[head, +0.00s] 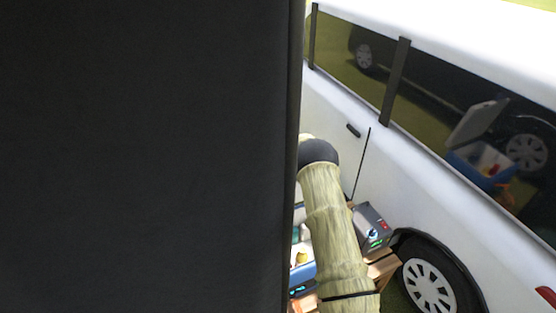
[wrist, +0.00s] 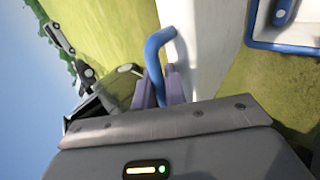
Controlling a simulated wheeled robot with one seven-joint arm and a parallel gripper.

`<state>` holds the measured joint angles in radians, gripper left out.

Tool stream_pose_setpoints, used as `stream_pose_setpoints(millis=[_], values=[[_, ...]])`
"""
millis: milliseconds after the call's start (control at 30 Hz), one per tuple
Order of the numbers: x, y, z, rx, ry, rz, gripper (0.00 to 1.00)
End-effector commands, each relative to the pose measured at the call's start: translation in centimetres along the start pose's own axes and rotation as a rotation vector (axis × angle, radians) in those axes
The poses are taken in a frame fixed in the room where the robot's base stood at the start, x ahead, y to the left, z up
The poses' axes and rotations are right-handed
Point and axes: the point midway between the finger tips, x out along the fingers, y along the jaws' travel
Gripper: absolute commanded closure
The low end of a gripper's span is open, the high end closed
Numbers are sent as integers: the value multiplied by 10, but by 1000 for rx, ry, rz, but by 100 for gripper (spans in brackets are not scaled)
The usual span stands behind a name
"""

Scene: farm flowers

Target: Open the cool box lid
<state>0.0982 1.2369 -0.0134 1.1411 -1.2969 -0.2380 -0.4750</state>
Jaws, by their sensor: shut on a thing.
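In the wrist view my gripper (wrist: 157,76) has its two purple fingers shut on a curved blue handle (wrist: 158,42), beside a white panel (wrist: 197,40). In the head view the gripper is hidden.
A dark surface (head: 145,155) fills the left half of the head view and hides what lies behind. A white van (head: 345,95) stands close on the right, with its wheel (head: 432,287) at lower right. A small grey device (head: 373,224) with lights sits beside the arm.

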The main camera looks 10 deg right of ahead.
Motion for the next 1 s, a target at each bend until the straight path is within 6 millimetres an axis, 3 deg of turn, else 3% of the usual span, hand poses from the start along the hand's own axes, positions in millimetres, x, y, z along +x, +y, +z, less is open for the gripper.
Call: stream_pose_setpoints(millis=[500, 533, 1000], values=[[1, 2, -1, 0, 2, 2, 100], [1, 2, -1, 0, 2, 2, 84], [-4, 2, 1, 0, 0, 1, 83]])
